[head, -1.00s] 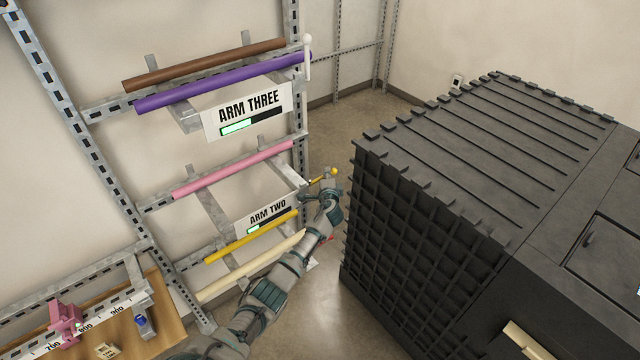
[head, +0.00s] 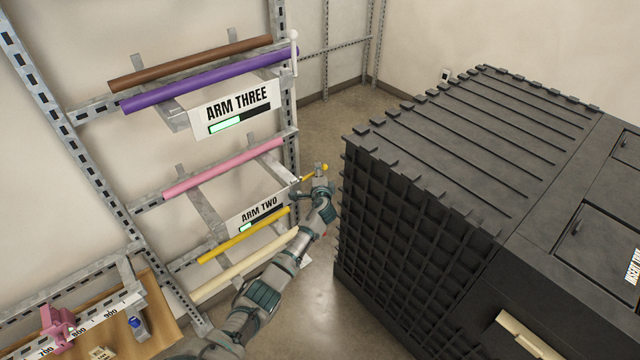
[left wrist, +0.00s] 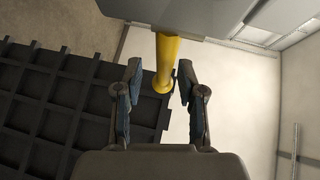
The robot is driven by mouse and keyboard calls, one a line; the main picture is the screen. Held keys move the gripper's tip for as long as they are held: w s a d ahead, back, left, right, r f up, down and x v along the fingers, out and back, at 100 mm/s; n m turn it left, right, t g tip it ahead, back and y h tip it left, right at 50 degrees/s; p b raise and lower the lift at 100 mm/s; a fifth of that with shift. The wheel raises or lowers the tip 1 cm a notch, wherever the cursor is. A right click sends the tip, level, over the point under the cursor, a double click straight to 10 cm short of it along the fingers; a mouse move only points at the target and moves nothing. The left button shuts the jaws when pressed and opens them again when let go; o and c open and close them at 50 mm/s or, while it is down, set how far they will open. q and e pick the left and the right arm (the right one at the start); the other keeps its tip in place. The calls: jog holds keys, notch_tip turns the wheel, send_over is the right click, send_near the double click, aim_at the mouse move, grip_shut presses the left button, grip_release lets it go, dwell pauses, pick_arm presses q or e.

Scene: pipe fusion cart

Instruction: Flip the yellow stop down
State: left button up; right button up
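The yellow stop (head: 313,175) is a short rod with a rounded end at the right end of the ARM TWO shelf. It sticks out to the right, tilted slightly up. My left gripper (head: 321,171) is at its outer end and partly hides it. In the left wrist view the yellow stop (left wrist: 167,60) comes down from the top, with its rounded end between the two spread fingers of my left gripper (left wrist: 159,72). The right finger looks close to the rod; I cannot tell whether it touches. My right gripper is not in view.
A large black ribbed cabinet (head: 480,180) stands just right of my left arm. The metal rack (head: 287,100) holds colored pipes, including a purple pipe (head: 200,83) and a pink pipe (head: 225,168). A white stop (head: 294,48) stands upright by ARM THREE. Floor shows between rack and cabinet.

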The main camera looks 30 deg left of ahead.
pick_arm(q)
jog(key=v, duration=1.1)
jog(key=shift+f, duration=0.2)
jog(key=shift+w, duration=0.1)
